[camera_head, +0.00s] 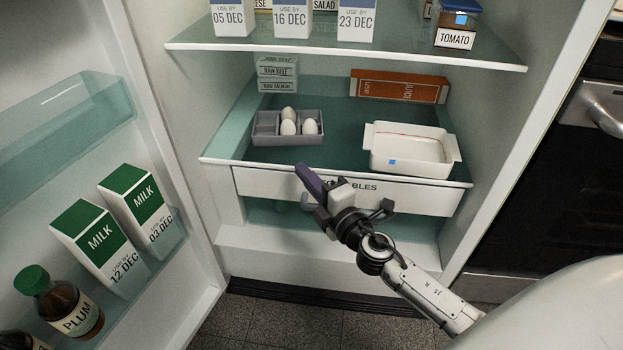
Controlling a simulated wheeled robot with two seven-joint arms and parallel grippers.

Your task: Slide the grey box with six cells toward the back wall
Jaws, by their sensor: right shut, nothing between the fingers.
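The grey box with six cells (287,140) sits on the lower glass shelf of the open fridge, towards its front left. Several white eggs (288,128) stand in its cells; the left-hand cells look empty. My right gripper (306,176) is shut and empty, in front of the shelf's edge and the drawer, below and a little right of the box. It looks apart from the box. My left gripper is not in view.
A white dish (412,150) stands right of the box. Stacked labelled packs (277,75) stand behind the box, and an orange carton (398,87) lies at the back right. The upper shelf (345,53) overhangs. The open door (150,130) is at left.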

